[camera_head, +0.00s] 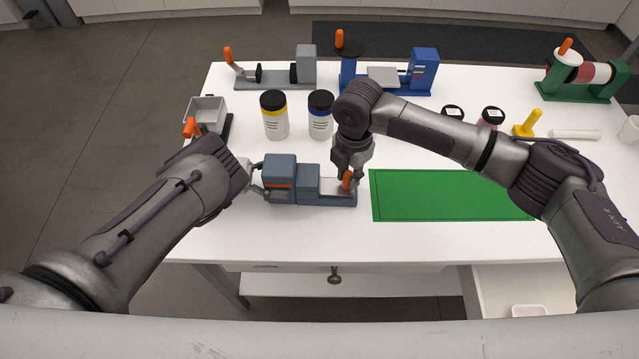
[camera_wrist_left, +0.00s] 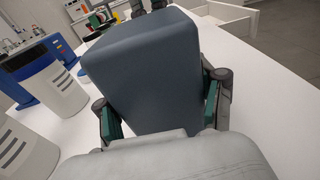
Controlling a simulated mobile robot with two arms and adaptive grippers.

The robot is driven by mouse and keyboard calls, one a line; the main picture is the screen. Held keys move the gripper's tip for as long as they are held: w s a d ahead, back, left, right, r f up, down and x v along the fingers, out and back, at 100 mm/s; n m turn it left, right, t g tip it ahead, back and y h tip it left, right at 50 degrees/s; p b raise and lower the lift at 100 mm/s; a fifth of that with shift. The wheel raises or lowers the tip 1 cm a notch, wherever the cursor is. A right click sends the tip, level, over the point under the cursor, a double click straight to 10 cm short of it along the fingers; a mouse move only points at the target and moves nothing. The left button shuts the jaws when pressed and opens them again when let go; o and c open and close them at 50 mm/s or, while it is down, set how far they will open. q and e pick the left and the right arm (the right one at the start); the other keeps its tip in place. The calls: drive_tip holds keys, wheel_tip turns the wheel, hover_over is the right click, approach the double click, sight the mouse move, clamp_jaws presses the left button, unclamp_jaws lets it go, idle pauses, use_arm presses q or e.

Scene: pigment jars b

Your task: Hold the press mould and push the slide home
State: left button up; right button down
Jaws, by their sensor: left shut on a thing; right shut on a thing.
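The press mould (camera_head: 279,172) is a blue-grey block on a low base with an orange strip, near the front edge of the white table. My left gripper (camera_head: 258,179) is shut on its left end; in the left wrist view the block (camera_wrist_left: 145,70) sits between the two green-padded fingers. The slide (camera_head: 335,186) is a pale part on the right of the base, with an orange handle (camera_head: 347,180). My right gripper (camera_head: 352,174) comes down from above and is shut on that handle. Its fingers partly hide the handle and the slide's far side.
A green mat (camera_head: 440,195) lies just right of the mould. Yellow-banded (camera_head: 274,118) and blue-banded (camera_head: 320,118) jars stand behind it. A grey tray device (camera_head: 207,112) is back left. Grey (camera_head: 305,62), blue (camera_head: 423,68) and green (camera_head: 580,82) machines line the back.

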use_arm(q)
drive_tip(key=shift+s+f, duration=0.15)
drive_tip(key=shift+f, duration=0.15)
use_arm(e)
drive_tip(key=c, duration=1)
unclamp_jaws()
drive_tip(key=shift+r, duration=0.1)
use_arm(q)
drive_tip(key=o, duration=1.6)
drive_tip(key=shift+r, duration=0.1)
use_arm(e)
wheel_tip(320, 180, up, 12)
drive_tip(key=shift+f, duration=0.1)
use_arm(q)
drive_tip(key=shift+r, duration=0.1)
